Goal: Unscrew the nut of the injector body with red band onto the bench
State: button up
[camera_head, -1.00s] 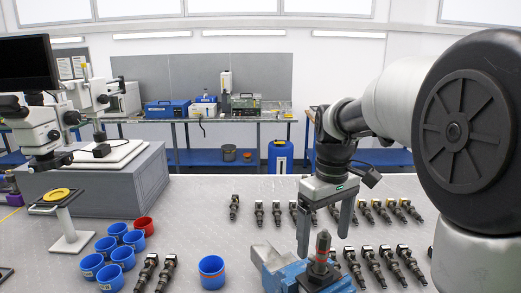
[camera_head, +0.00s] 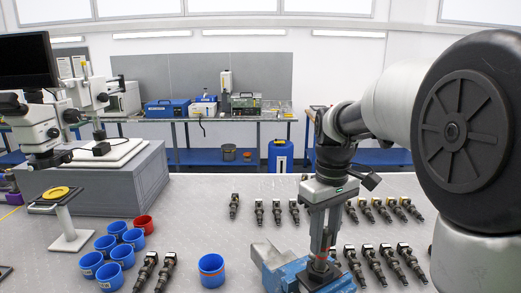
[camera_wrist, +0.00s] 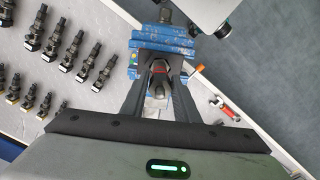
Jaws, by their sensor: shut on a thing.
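The injector body with the red band (camera_wrist: 158,72) stands upright in the blue vise (camera_head: 290,272). My gripper (camera_head: 320,258) points down at it from above. In the wrist view my two fingers (camera_wrist: 159,80) close in on either side of the injector's top part, the nut. The jaws are shut on this nut. The fingers hide most of the injector in the head view. The vise also shows in the wrist view (camera_wrist: 150,40).
Blue cups (camera_head: 211,270) and one red cup (camera_head: 144,223) are on the left of the bench. A microscope (camera_head: 45,130) is at the far left.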

jog(key=shift+c, duration=0.4)
jog(key=shift+r+n+p, duration=0.15)
jog(key=shift+n+p, duration=0.2)
jog(key=shift+n, duration=0.85)
jog(key=n, duration=0.3)
jog(key=shift+n+p, duration=0.3)
jog(key=shift+p, duration=0.1)
jog(key=n+p, duration=0.1)
jog(key=n, duration=0.6)
jog(key=shift+n+p, duration=0.3)
jog(key=shift+n, duration=0.1)
jog(key=o, duration=1.1)
jog(key=shift+o, duration=0.2)
